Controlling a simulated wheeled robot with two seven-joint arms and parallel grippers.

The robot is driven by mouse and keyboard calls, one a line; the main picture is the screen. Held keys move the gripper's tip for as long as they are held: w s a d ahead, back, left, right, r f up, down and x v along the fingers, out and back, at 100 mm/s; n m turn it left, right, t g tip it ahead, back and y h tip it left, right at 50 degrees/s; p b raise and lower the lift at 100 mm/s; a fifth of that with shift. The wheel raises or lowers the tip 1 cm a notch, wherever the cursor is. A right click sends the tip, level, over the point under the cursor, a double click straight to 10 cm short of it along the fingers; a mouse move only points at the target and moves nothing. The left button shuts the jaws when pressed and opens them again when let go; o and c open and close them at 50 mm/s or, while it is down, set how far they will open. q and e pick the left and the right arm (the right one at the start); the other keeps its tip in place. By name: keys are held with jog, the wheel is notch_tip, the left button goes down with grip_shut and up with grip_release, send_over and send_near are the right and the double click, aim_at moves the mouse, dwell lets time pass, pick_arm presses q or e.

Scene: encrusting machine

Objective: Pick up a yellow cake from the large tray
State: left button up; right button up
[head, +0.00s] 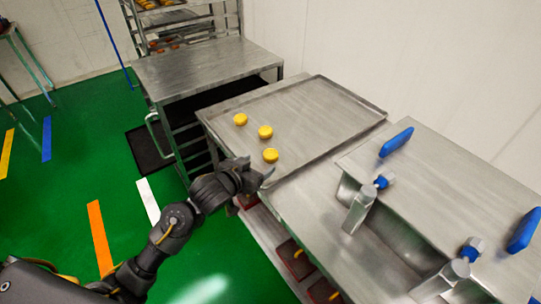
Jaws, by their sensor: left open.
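Three small round yellow cakes sit on the large tray (325,108), toward its left side. One yellow cake (240,119) is farthest, another yellow cake (265,132) is in the middle, and the nearest yellow cake (271,155) is close to the tray's near left edge. My left gripper (268,175) is open and empty, just below the nearest cake in the picture, by the tray's near edge. It appears apart from the cake, though the exact height gap is hard to judge. My right gripper is out of view.
A machine with a metal top (440,170), blue handles (396,142) and metal fittings stands to the right. A steel table (205,68) is behind the tray, with a rack (185,20) beyond. Lower shelves hold dark trays (295,260). Green floor is free at left.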

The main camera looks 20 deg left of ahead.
aim_at(267, 156)
pick_arm(q)
jog(key=shift+x, duration=0.8)
jog(key=shift+w+f, duration=0.15)
jog(key=shift+w, duration=0.15)
jog(key=shift+w+d, duration=0.1)
jog(key=shift+w, duration=0.2)
jog(key=x, duration=0.3)
jog(key=shift+w+f, duration=0.15)
jog(key=shift+w, duration=0.2)
jog(key=shift+w+f, duration=0.15)
jog(key=shift+w, duration=0.2)
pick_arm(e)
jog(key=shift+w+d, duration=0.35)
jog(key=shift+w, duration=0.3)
